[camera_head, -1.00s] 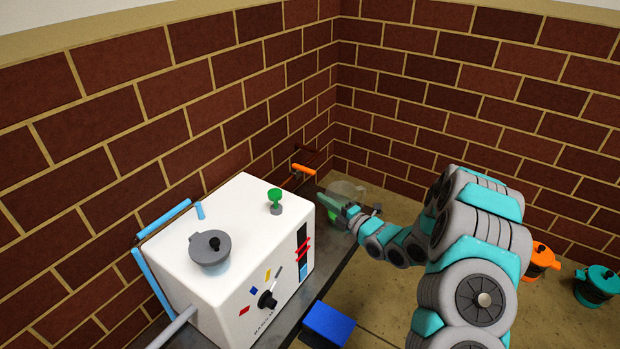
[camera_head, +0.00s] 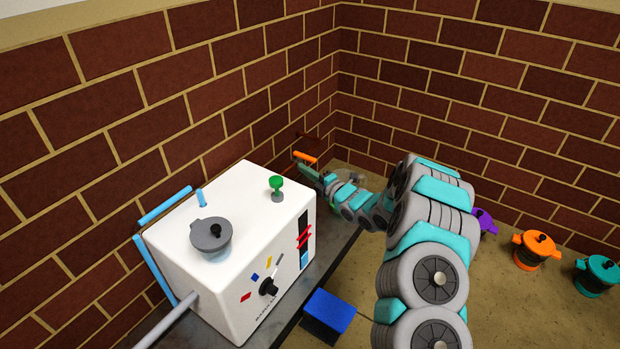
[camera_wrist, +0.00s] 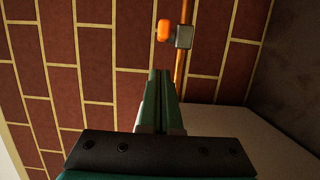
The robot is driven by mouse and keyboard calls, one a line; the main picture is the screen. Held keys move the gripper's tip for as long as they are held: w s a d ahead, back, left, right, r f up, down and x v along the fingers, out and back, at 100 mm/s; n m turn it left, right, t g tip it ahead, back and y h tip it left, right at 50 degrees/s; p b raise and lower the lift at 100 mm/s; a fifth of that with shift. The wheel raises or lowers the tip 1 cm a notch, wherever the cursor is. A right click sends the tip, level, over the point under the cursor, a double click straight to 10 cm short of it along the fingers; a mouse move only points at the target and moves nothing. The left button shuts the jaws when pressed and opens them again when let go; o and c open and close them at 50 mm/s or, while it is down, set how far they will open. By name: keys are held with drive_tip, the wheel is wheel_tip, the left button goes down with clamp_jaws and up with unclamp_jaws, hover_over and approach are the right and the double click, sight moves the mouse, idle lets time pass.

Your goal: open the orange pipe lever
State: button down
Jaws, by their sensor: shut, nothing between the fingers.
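The orange pipe lever (camera_head: 305,157) shows in the head view near the brick wall, just behind the far right corner of the white machine. In the wrist view the lever's rounded orange end (camera_wrist: 163,30) sits on a grey valve block (camera_wrist: 184,37) on a thin copper-coloured pipe (camera_wrist: 179,72). My gripper (camera_head: 308,171) is just below the lever in the head view. In the wrist view its green fingers (camera_wrist: 160,75) are shut together and empty, pointing toward the lever with a visible gap in the picture. Whether they touch it cannot be told from the head view.
The white machine (camera_head: 215,240) with a grey pot (camera_head: 211,236) and a green knob (camera_head: 276,184) stands left of my arm. A blue box (camera_head: 328,314) is in front. Purple, orange (camera_head: 534,250) and teal (camera_head: 600,275) pots stand at right. Brick walls close the corner.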

drive_tip(key=shift+w+d, duration=0.85)
drive_tip(key=shift+w, duration=0.3)
drive_tip(key=shift+d, duration=0.15)
